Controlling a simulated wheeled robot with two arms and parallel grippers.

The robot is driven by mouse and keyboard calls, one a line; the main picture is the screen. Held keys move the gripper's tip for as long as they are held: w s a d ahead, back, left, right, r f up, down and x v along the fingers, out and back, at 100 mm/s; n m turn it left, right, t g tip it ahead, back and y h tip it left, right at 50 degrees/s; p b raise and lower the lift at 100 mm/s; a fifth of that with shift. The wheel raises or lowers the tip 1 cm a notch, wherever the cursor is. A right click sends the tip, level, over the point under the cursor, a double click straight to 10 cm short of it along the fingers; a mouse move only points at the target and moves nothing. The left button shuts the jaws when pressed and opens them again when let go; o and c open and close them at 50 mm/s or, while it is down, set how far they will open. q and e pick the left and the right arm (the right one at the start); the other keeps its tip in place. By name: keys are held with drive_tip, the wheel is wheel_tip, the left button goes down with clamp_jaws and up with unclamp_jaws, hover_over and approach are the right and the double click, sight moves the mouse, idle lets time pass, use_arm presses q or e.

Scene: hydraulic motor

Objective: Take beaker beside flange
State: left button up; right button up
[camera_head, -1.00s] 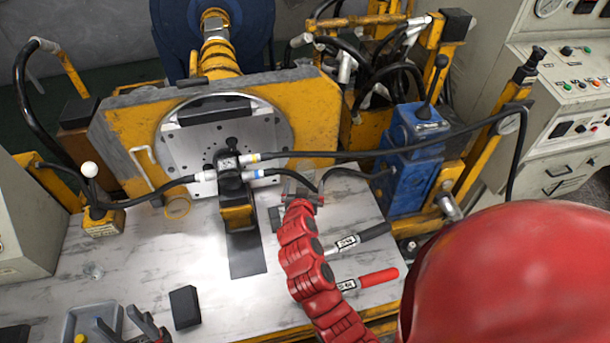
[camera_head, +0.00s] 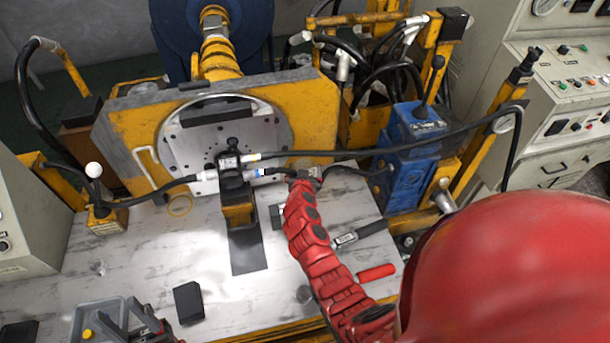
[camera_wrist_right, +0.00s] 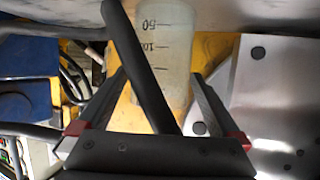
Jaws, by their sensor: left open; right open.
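The translucent beaker (camera_wrist_right: 178,50) with dark graduation marks shows in the right wrist view, between the spread fingers of my right gripper (camera_wrist_right: 160,78). A black hose (camera_wrist_right: 138,65) crosses in front of part of it. In the head view my right gripper (camera_head: 308,176) is just right of the round metal flange (camera_head: 273,132), at the end of the red arm; the beaker cannot be made out there. I cannot tell whether the fingers touch it. My left gripper (camera_head: 130,322) is open and empty at the bottom left, by a grey tray.
Black hoses (camera_head: 350,152) run from the central fitting past my right gripper to the blue unit (camera_head: 410,150). A black-handled tool (camera_head: 360,234) and a red-handled one (camera_head: 377,272) lie beside my arm. A black block (camera_head: 188,303) and grey tray (camera_head: 88,318) sit in front.

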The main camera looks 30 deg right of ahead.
drive_tip(key=shift+w+d+f, duration=0.15)
drive_tip(key=shift+c, duration=0.2)
drive_tip(key=c, duration=1.2)
drive_tip(key=shift+c, duration=0.2)
